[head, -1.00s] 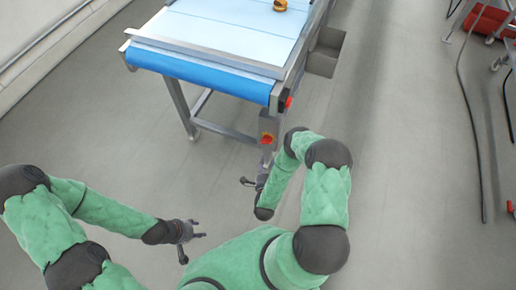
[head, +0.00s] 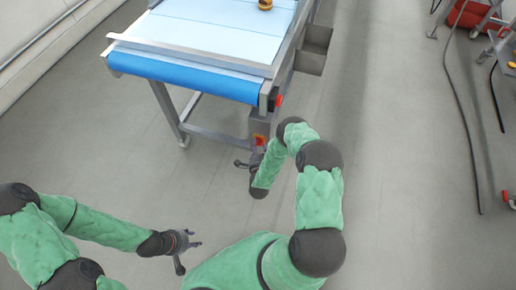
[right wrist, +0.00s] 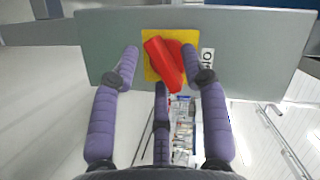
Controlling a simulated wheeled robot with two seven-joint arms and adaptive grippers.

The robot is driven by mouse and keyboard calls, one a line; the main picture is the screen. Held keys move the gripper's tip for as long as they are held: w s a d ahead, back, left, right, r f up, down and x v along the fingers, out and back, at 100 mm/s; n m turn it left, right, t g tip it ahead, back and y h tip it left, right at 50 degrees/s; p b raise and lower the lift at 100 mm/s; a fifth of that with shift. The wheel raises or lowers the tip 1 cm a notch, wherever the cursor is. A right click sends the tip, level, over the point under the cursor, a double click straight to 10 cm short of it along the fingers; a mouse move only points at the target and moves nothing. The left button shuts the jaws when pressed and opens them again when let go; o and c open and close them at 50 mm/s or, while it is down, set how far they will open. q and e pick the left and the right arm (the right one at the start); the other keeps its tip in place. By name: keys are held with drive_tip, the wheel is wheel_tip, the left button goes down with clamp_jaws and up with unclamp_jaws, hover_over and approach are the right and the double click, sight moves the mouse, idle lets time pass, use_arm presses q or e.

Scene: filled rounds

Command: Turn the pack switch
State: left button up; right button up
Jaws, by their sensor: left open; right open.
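The pack switch (right wrist: 163,62) is a red rotary handle on a yellow plate (right wrist: 151,38), fixed to a grey box; the handle is tilted, its upper end to the left. In the head view the switch (head: 260,139) is small and partly hidden below the conveyor's end. My right gripper (head: 243,164) is open in front of it. In the right wrist view its purple fingers (right wrist: 160,60) stand to the left, right and below the handle; I cannot tell whether they touch it. My left gripper (head: 193,246) is open and empty at the lower left, over the floor.
A conveyor (head: 190,48) with a blue roller end stands ahead, with a yellow round object (head: 265,5) on it. A red button (head: 279,100) sits at its corner. A cable (head: 465,120) lies on the floor at right.

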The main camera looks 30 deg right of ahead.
clamp_jaws()
drive_tip(key=shift+r, duration=0.1)
drive_tip(key=shift+a+r+n+g+h+p, duration=0.1)
drive_tip(key=shift+n+g+h+p, duration=0.1)
drive_tip(key=shift+n+g+p, duration=0.6)
drive_tip(key=shift+n+g+h+p, duration=0.2)
drive_tip(key=shift+n+g+p, duration=0.1)
drive_tip(key=shift+n, duration=1)
unclamp_jaws()
